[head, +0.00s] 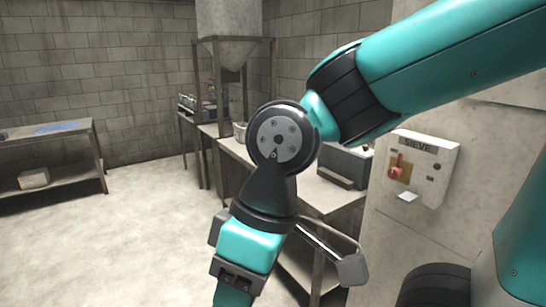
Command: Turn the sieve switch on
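The sieve switch is a red handle (396,170) on a yellowish plate, on the pale control box (425,155) labelled SIEVE at right. The handle looks roughly upright, but its exact setting is too small to tell. My gripper (345,262) shows at lower centre as a dark bar with a block at its end, below and left of the box and apart from the switch. The opening between its fingers cannot be made out. My teal arm crosses the upper right and bends down to the wrist.
The box is on a pale wall or cabinet (385,228) at right. A workbench (322,193) with a grey machine (344,166) stands behind my wrist. A metal hopper (229,50) stands at the back. A low table (95,135) is at left. The floor (120,240) at left is clear.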

